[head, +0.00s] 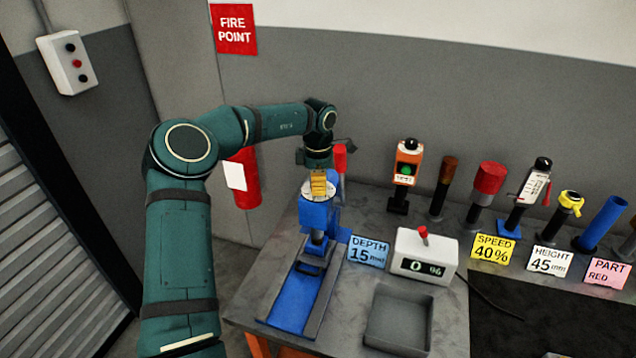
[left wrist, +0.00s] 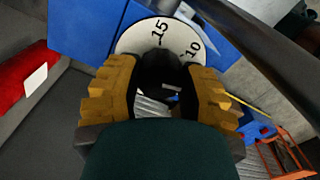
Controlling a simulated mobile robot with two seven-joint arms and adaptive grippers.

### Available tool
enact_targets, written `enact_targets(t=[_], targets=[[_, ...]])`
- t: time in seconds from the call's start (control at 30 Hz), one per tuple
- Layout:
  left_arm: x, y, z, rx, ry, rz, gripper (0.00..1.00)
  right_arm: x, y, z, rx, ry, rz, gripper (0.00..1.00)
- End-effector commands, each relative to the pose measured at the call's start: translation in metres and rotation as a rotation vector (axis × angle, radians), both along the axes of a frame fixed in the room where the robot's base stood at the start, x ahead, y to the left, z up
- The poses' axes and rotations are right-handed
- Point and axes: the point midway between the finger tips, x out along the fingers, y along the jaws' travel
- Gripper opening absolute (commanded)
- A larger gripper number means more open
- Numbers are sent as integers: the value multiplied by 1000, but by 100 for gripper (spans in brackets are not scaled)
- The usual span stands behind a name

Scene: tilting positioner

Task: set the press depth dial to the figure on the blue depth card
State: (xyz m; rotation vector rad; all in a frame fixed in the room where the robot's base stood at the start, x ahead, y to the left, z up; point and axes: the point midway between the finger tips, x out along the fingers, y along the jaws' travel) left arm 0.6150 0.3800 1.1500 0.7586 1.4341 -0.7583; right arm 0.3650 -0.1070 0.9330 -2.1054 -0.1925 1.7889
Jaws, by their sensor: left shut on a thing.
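The blue press (head: 317,214) stands at the table's left end. Its white depth dial (left wrist: 137,40) faces up in the left wrist view, with the figures 15 and 10 showing. My left gripper (head: 318,186) is over the dial, its yellow fingers on both sides of the black knob (left wrist: 160,68), shut on it. The gripper hides much of the dial, and I cannot tell which figure it is set to. The blue depth card (head: 368,252) reads DEPTH 15 mm and stands right of the press. My right gripper is not in view.
A white box (head: 424,256) with a red lever shows 0 %. An empty grey tray (head: 398,319) lies in front of it. Yellow speed (head: 491,250), white height (head: 549,261) and pink part (head: 607,272) cards stand to the right. Several upright tools line the back.

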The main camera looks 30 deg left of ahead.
Motion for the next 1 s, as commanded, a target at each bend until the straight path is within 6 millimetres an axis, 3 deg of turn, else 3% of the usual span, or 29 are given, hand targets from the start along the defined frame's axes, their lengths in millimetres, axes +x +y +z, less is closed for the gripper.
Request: enact_targets(t=[1.0], targets=[[-1, -1, -1, 2, 3, 958, 4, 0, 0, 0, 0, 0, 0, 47]])
